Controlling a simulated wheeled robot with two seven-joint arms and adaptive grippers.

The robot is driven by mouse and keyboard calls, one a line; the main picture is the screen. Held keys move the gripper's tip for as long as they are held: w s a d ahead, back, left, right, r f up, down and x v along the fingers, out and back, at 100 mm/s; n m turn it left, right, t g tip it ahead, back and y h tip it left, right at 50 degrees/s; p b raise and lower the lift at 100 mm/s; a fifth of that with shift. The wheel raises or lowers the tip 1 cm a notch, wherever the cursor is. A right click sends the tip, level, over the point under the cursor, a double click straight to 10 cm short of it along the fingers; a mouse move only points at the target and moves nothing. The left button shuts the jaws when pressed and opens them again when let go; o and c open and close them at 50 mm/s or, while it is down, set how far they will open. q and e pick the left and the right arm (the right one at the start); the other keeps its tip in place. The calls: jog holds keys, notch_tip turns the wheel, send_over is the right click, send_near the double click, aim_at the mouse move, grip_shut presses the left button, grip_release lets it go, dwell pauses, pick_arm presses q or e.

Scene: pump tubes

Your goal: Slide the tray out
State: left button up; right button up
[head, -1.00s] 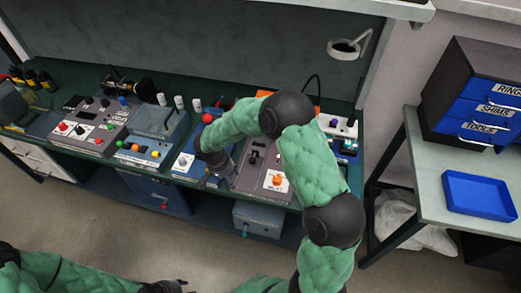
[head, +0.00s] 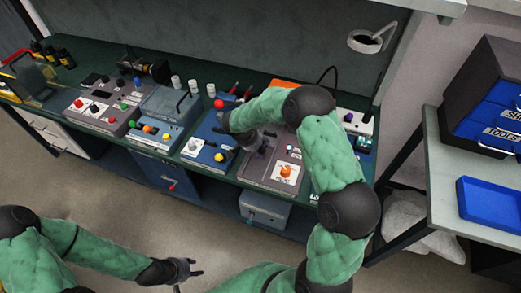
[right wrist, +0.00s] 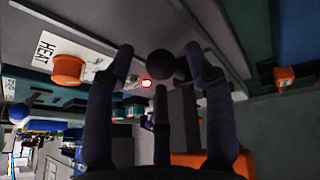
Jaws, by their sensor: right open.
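A blue tray (head: 490,203) lies on the side table at the right, far from both grippers. I cannot tell whether another tray is part of the bench devices. My right gripper (head: 262,142) is over the grey panel (head: 256,172) with the orange HEAT knob (head: 286,171). In the right wrist view its fingers are open around or just above a black ball knob (right wrist: 160,64); contact cannot be told. The orange knob shows there beside the fingers (right wrist: 68,70). My left gripper (head: 190,268) is low at the front, empty and apparently open, away from the bench.
Several devices with coloured knobs line the green bench, including a blue-grey box (head: 163,117) and a blue panel (head: 207,147). A drawer cabinet (head: 488,95) stands on the side table. The floor before the bench is clear.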

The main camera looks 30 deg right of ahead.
jog(key=shift+d+f, duration=0.2)
jog(key=shift+f, duration=0.2)
grip_shut()
jog(key=shift+s+a+b, duration=0.2)
jog(key=shift+a+b, duration=0.15)
jog(key=s+a+b, duration=0.1)
jog(key=s+a, duration=0.1)
jog(key=a, duration=0.1)
jog(key=s+a+b, duration=0.2)
jog(key=s+a, duration=0.1)
jog(key=s+a+b, duration=0.2)
jog(key=a, duration=0.1)
jog(key=shift+s, duration=0.3)
jog(key=shift+s+a+b, duration=0.2)
jog(key=shift+s+b, duration=0.1)
